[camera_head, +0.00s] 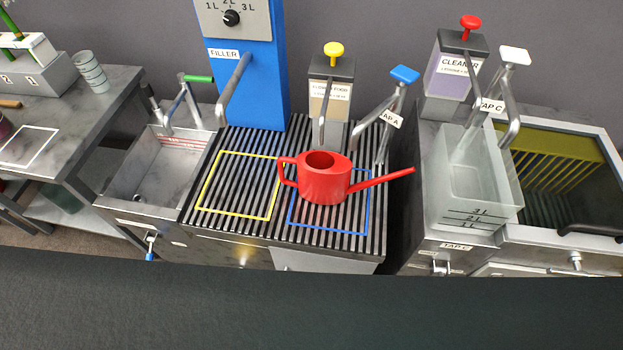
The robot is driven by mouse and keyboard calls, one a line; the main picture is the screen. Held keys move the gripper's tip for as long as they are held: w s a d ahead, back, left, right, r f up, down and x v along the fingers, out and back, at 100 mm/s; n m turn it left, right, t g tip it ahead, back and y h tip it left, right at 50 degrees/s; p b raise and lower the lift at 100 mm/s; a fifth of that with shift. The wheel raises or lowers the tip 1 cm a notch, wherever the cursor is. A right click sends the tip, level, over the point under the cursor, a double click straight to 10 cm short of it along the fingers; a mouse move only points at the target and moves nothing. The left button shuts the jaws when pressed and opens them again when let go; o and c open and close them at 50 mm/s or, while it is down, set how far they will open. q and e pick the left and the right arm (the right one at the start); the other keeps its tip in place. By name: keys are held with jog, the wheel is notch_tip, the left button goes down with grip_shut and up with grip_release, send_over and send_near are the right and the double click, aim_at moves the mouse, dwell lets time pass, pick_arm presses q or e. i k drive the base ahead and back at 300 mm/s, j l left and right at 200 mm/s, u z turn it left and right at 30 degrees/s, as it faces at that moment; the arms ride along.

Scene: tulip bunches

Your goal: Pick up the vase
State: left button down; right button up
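A clear, square-sided glass container (460,190) that looks like the vase stands upright at the right. It has 1L, 2L and 3L marks low on its front wall. The spout of tap C (508,110) comes down at its top, and the cleaner dispenser (456,75) stands behind it. I cannot tell whether it holds any liquid. Neither of my grippers shows in the head view.
A red watering can (323,185) stands on the slatted rack inside the blue square, its spout pointing right towards the vase. The yellow square (210,185) is empty. A metal sink (145,180) is at left and a basin with a yellow rack (560,160) at right. A dark surface fills the bottom.

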aim_at(61, 197)
jog(key=u, duration=2)
jog(key=i+j+z, duration=0.1)
jog(key=z, duration=0.3)
jog(key=i+j+z, duration=0.1)
jog(key=z, duration=0.3)
jog(key=j+z, duration=0.1)
jog(key=z, duration=0.3)
jog(key=i+j+z, duration=0.15)
jog(key=j+z, duration=0.15)
jog(key=j, duration=0.15)
jog(key=j+z, duration=0.25)
jog(key=j, duration=0.15)
jog(key=i+j+z, duration=0.1)
jog(key=j+z, duration=0.15)
jog(key=j, duration=0.7)
